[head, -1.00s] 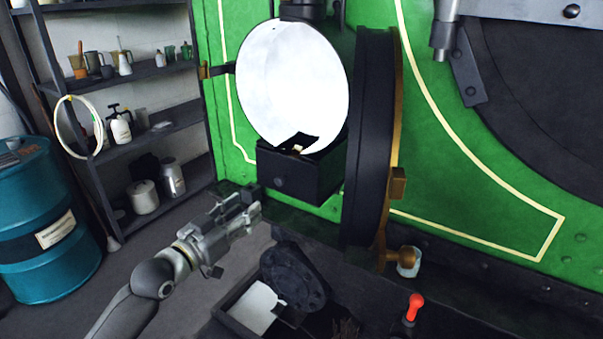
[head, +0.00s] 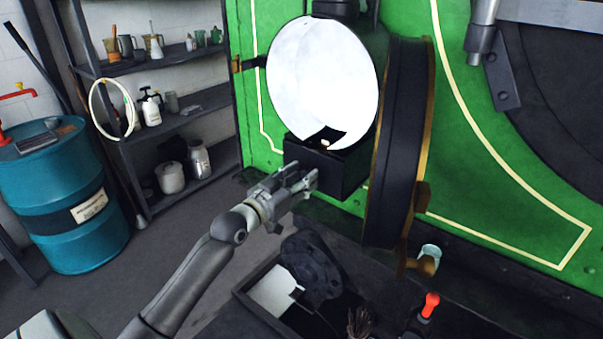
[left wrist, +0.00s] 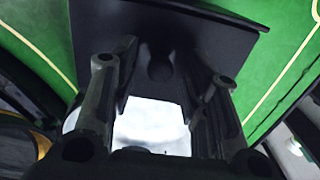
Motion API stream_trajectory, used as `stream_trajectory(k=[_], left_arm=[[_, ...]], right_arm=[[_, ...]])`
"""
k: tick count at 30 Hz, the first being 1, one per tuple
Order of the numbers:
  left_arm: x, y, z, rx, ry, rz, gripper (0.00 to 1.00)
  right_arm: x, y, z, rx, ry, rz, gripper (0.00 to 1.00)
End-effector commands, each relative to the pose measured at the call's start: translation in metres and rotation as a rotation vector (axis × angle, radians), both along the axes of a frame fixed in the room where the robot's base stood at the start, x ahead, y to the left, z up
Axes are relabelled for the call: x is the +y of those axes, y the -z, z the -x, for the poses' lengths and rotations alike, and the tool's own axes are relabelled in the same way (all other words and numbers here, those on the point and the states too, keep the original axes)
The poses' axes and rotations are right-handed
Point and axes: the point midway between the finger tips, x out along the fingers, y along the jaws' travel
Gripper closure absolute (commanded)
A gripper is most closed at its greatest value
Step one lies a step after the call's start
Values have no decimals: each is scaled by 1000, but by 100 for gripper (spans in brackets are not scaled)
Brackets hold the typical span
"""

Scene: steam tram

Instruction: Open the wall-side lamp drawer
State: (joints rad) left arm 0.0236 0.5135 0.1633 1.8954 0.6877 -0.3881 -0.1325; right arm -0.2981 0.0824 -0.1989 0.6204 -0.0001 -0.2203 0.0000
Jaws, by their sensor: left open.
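The lamp shows in the head view as a round white disc (head: 322,85) on the green tram side. Under it is a black box-shaped drawer (head: 345,170) with a small dark and pale piece at its top edge. My left gripper (head: 306,180) is open at the drawer's front and covers its knob. In the left wrist view, the dark front panel (left wrist: 200,35) fills the upper middle. Its round knob (left wrist: 160,69) lies between the two spread fingers; I cannot tell whether they touch it. My right gripper is not in view.
A thick black round door with a brass edge (head: 405,140) stands just right of the lamp. Below is an open dark tray (head: 272,295) with a black round part. A red-tipped lever (head: 430,303) is at lower right. Shelves (head: 160,120) and a blue drum (head: 60,200) stand left.

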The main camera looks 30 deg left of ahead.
Motion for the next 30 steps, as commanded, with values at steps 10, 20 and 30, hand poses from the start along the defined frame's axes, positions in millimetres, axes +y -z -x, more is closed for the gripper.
stream_trajectory(k=[10, 20, 30], left_arm=[[-1, 0, -5, 0, 0, 0, 58], [-1, 0, -5, 0, 0, 1, 94], [0, 0, -4, 1, 0, 0, 100]], right_arm=[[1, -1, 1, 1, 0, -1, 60], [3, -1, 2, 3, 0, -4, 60], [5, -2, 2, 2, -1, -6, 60]])
